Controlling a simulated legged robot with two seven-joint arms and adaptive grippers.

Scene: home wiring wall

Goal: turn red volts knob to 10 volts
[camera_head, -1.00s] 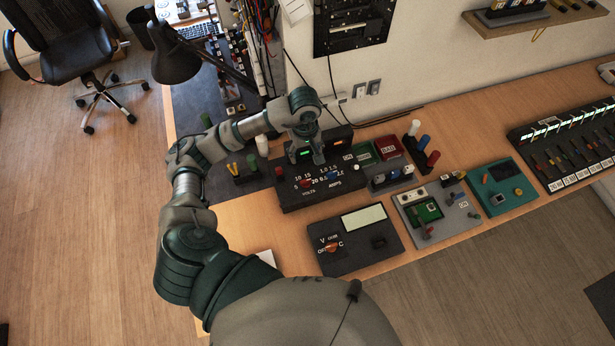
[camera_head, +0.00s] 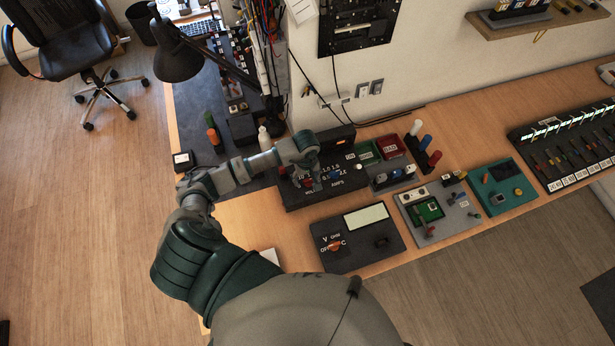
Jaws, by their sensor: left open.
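The black power supply box (camera_head: 346,187) lies on the wooden bench, with a volts dial on its left and an amps dial on its right. The red volts knob (camera_head: 308,182) is mostly hidden by my left gripper (camera_head: 312,181), so its pointing and most of its scale cannot be read. My left gripper is open, with its fingers pointing down at the knob. I cannot tell whether they touch it. The blue amps knob (camera_head: 335,174) sits just right of the fingers. My right gripper is not in view.
A dark meter with an orange knob (camera_head: 335,246) lies in front of the box. A grey board (camera_head: 436,211) and a teal device (camera_head: 497,187) lie to the right. A black desk lamp (camera_head: 178,58) stands behind my left arm. Bare bench (camera_head: 465,140) shows at the back right.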

